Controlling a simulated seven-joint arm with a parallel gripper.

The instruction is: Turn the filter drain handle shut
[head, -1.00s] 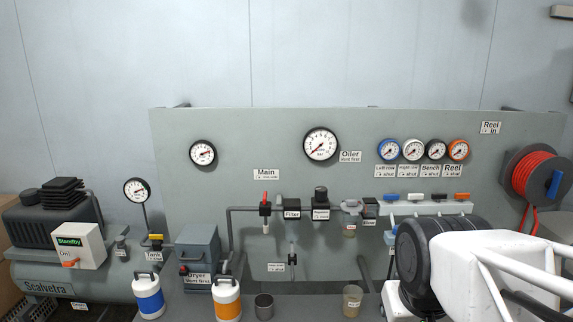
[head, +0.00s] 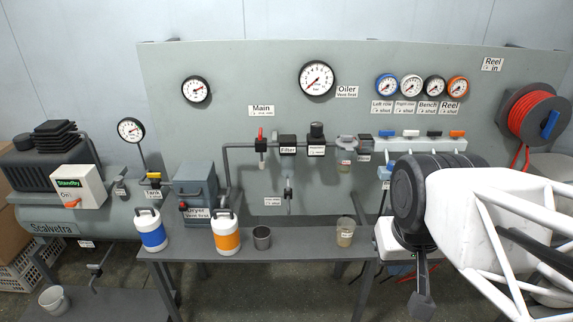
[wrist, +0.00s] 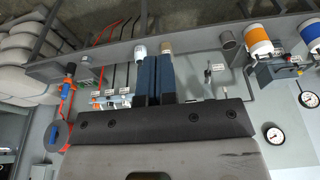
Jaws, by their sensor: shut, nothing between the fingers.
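The filter (head: 287,148) is a black block marked "Filter" on the pipe along the grey panel. Its drain (head: 288,188) hangs below it, with a small pale handle that looks upright; it is too small to tell its exact setting. The drain also shows in the wrist view (wrist: 207,75), right of the fingers and apart from them. My gripper (head: 421,302) is at the lower right in the head view, pointing down, away from the drain. In the wrist view its two dark blue fingers (wrist: 153,72) are together and empty.
A bench (head: 290,251) below the panel holds a blue-banded bottle (head: 152,230), an orange-banded bottle (head: 226,232), a metal cup (head: 262,238) and a beaker (head: 345,232). The manifold with coloured levers (head: 428,146) is near my arm. Space before the drain is clear.

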